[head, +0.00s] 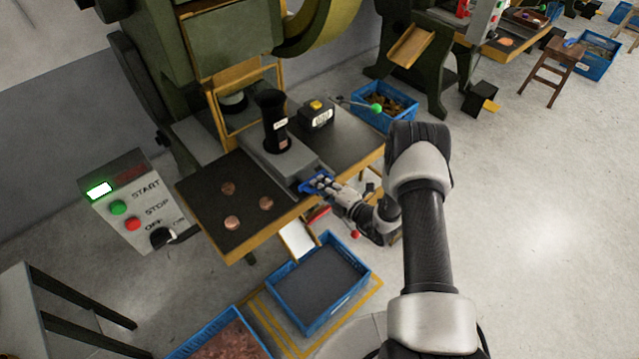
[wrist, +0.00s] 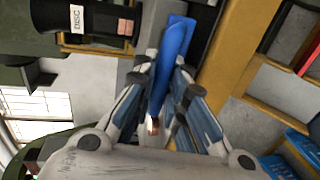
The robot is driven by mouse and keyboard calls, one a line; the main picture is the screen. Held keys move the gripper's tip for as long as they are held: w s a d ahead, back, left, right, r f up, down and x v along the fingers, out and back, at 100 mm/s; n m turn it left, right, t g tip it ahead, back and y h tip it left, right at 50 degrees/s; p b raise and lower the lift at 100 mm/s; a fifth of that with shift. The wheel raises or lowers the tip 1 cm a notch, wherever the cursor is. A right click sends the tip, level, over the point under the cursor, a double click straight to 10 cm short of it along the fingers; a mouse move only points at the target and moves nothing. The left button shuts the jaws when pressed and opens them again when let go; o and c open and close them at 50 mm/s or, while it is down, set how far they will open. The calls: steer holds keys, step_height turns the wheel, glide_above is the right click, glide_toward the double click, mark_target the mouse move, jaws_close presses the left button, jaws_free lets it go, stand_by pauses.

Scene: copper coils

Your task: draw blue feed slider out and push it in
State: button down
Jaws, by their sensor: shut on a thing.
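The blue feed slider (head: 313,184) sits at the front end of the grey feed block (head: 262,153) on the press table. My gripper (head: 324,184) reaches it from the right and covers part of it. In the wrist view the blue slider (wrist: 172,60) runs between my gripper's two fingers (wrist: 162,80), which are shut on it. A small copper-coloured piece (wrist: 153,126) shows near the finger bases, at the slider's near end. How far the slider is drawn out is hard to tell.
A black tube (head: 271,115) stands on the feed block. Three copper discs (head: 266,203) lie on the dark mat at left. Open floor (head: 540,220) lies at right.

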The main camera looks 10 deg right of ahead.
steer(key=f+p+v, duration=0.1)
steer(key=v, duration=0.6)
steer(key=shift+s+f, duration=0.3)
steer(key=shift+d, duration=0.15)
steer(key=c, duration=1.9)
jaws_free()
steer(key=shift+s+d, duration=0.1)
steer(key=shift+s, duration=0.05)
steer(key=o, duration=0.3)
steer(key=shift+r, duration=0.1)
steer(key=v, duration=1.1)
steer(key=shift+s+d, duration=0.2)
steer(key=shift+s, duration=0.15)
steer(key=shift+r, duration=0.1)
steer(key=shift+c, duration=0.3)
